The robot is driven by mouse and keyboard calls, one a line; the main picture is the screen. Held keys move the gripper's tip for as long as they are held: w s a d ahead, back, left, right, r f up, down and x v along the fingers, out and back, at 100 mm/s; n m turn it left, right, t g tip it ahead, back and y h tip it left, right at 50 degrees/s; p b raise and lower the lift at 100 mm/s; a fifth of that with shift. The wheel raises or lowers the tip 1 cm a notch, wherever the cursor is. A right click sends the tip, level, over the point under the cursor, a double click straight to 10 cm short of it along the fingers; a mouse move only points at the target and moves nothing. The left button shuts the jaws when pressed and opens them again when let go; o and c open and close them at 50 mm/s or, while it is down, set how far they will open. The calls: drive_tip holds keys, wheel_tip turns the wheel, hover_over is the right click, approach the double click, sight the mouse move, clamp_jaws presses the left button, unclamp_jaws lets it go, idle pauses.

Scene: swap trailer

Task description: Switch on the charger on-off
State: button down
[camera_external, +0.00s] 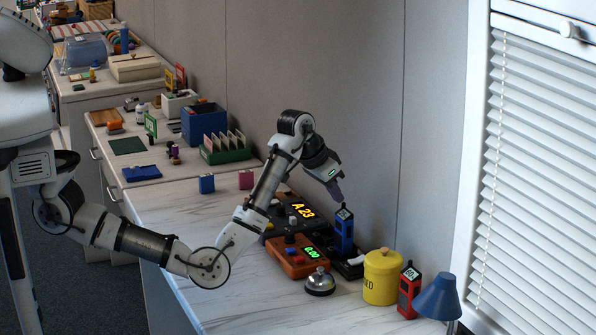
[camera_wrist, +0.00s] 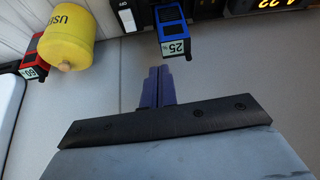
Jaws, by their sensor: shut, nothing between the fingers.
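The black charger (camera_external: 347,268) stands on the counter by the wall, with a blue handheld device (camera_external: 344,232) upright in or against it. In the wrist view the charger (camera_wrist: 141,12) is at the top edge, partly cut off, with a small white part (camera_wrist: 128,19) on it. The blue device (camera_wrist: 173,32) with a "25" label is just right of it. My gripper (camera_external: 340,200) is shut and empty, above the blue device and apart from the counter. Its purple fingers (camera_wrist: 159,76) point toward the charger in the wrist view.
A yellow tin (camera_external: 382,278) and a red handheld device (camera_external: 408,292) stand right of the charger, near a blue lamp (camera_external: 439,297). An orange box (camera_external: 297,262) with a green display and a bell (camera_external: 320,283) are in front. The amber display unit (camera_external: 300,211) is left.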

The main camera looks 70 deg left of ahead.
sight(364, 258)
drive_tip(key=shift+m+g+h, duration=0.3)
drive_tip(key=shift+m+g, duration=0.2)
drive_tip(key=d, duration=0.3)
drive_tip(key=s+d, duration=0.1)
drive_tip(key=shift+s+d+f, duration=0.1)
drive_tip(key=shift+d+f, duration=0.15)
drive_tip(key=shift+d, duration=0.15)
drive_tip(key=shift+f, duration=0.1)
drive_tip(key=p+x, duration=0.1)
drive_tip(key=x, duration=1.3)
drive_tip(key=shift+s, duration=0.15)
drive_tip(key=shift+a+p, duration=0.1)
drive_tip(key=shift+p, duration=0.25)
drive_tip(key=shift+f, duration=0.2)
drive_tip(key=shift+s+p, duration=0.55)
drive_tip(key=shift+s, duration=0.1)
drive_tip(key=shift+r, duration=0.15)
